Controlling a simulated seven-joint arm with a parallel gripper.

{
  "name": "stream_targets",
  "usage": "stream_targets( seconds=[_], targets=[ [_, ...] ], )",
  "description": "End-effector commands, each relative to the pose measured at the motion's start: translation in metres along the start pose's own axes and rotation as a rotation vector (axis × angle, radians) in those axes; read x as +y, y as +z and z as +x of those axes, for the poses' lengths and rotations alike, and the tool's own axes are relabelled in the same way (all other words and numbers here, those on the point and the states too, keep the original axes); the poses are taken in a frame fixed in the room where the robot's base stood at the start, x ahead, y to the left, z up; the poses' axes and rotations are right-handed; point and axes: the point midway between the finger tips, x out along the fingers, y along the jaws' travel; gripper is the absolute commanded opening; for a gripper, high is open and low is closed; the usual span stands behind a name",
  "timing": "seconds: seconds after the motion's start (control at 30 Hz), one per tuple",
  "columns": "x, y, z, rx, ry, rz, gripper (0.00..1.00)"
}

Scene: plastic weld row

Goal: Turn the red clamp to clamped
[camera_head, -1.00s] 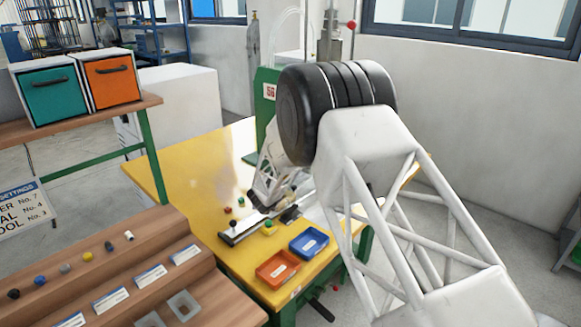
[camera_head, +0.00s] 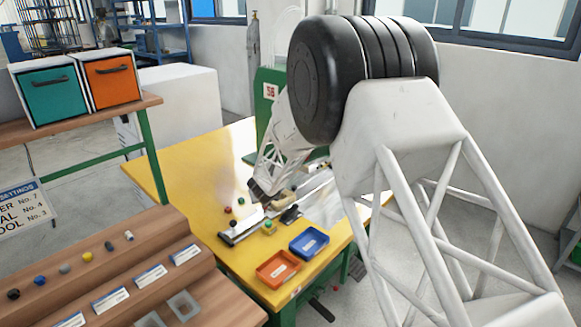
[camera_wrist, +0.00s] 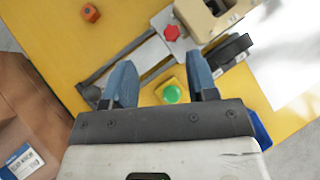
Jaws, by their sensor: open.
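A red hexagonal knob (camera_wrist: 171,33), seemingly the red clamp's, sits on a grey metal plate in the wrist view, beyond my fingertips. Whether it stands clamped I cannot tell. My gripper (camera_wrist: 158,64) is open, its two blue fingers apart with nothing held between them. A green button on a yellow base (camera_wrist: 172,93) shows between and below the fingers. In the head view my gripper (camera_head: 259,190) is low over the metal fixture on the yellow table (camera_head: 180,170). My arm and gripper hide part of the fixture there, and I cannot make out the red knob.
A beige block (camera_wrist: 207,18) and a black part (camera_wrist: 232,50) are right of the knob. A red-orange piece (camera_wrist: 90,13) lies at upper left. An orange tray (camera_head: 277,268) and a blue tray (camera_head: 309,242) stand at the table's front. The table's left part is clear.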

Motion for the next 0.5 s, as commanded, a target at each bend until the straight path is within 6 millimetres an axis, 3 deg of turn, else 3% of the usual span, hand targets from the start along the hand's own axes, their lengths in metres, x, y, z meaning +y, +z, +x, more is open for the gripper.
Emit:
stream_targets(
  seconds=[0.5],
  targets=[
    [0.004,0.035,-0.04,0.029,0.203,-0.557,0.53]
  ],
)
